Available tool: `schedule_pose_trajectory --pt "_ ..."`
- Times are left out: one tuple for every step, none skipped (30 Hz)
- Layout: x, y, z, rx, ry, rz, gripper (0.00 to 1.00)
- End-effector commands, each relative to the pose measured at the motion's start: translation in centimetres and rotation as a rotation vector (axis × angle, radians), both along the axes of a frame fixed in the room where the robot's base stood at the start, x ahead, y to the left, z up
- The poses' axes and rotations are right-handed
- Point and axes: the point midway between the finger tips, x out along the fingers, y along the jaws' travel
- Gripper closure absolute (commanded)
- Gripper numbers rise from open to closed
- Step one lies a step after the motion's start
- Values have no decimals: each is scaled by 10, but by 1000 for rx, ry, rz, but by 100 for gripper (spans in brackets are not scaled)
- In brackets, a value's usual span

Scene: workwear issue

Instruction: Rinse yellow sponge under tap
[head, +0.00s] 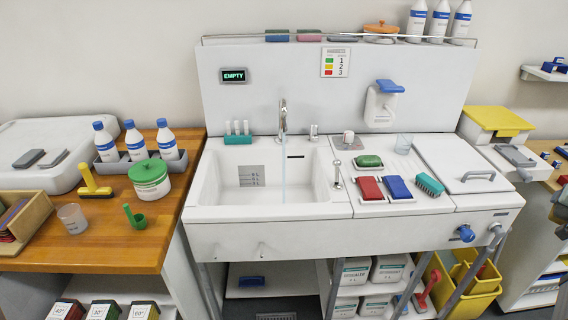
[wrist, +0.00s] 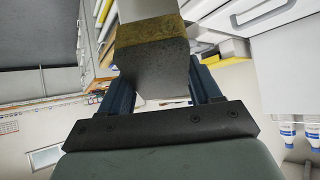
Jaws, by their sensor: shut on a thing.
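In the wrist view my gripper (wrist: 160,76) is shut on a grey speckled block with a yellow-olive band (wrist: 152,29). Its far end runs out of the top of the picture. I cannot tell from this view whether it is the yellow sponge. My gripper is not in the head view, and no plain yellow sponge shows there. The tap (head: 283,115) stands at the back of the white sink (head: 205,185), with a thin stream of water falling from it into the basin.
Right of the sink lie a green sponge (head: 368,160), red (head: 369,188) and blue (head: 398,187) blocks and a teal brush (head: 429,184). Bottles (head: 105,142) and a green-lidded tub (head: 150,182) stand on the wooden counter (head: 135,245). The basin looks clear.

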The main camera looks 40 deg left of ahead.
Motion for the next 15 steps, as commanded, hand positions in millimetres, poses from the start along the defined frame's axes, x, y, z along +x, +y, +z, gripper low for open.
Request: schedule_pose_trajectory --pt "-1 1 0 0 0 0 65" --pt "-1 1 0 0 0 0 65" --pt "-1 1 0 0 0 0 65" --pt "-1 1 0 0 0 0 65" --pt "-1 1 0 0 0 0 65" --pt "-1 1 0 0 0 0 65" --pt "-1 1 0 0 0 0 65" --pt "-1 1 0 0 0 0 65" --pt "0 1 0 0 0 0 65" --pt "0 0 0 0 0 0 65" --pt "0 0 0 0 0 0 65" --pt "1 -1 0 0 0 0 65" --pt "2 -1 0 0 0 0 65" --pt "2 -2 0 0 0 0 65" --pt "3 -2 0 0 0 0 65"
